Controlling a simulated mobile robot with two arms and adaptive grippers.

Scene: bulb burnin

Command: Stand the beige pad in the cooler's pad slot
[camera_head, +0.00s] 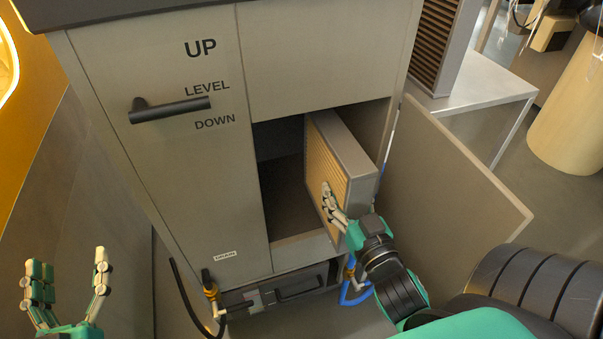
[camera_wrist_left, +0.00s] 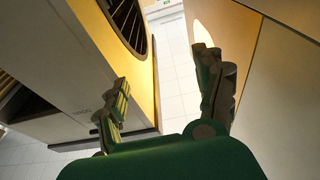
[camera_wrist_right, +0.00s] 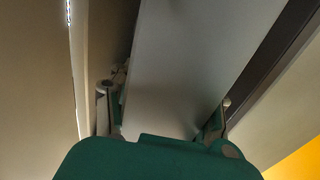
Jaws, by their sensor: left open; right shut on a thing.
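The beige pad (camera_head: 328,180), a thick panel with a tan ribbed face and grey frame, stands upright and slightly tilted at the right part of the cooler's open compartment (camera_head: 283,190). My right gripper (camera_head: 333,205) is shut on the pad near its lower front part. In the right wrist view the pad's grey side (camera_wrist_right: 185,70) fills the space between the fingers. Whether the pad's lower end touches the slot floor is hard to tell. My left gripper (camera_head: 68,280) is open and empty at the lower left, away from the cooler; its spread fingers also show in the left wrist view (camera_wrist_left: 165,95).
The cooler cabinet (camera_head: 170,160) has a black lever handle (camera_head: 170,109) beside UP, LEVEL and DOWN marks. An open door panel (camera_head: 450,180) stands to the right. A drawer unit (camera_head: 285,288) and hoses lie below the opening. A louvred unit on a white table (camera_head: 480,90) stands behind.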

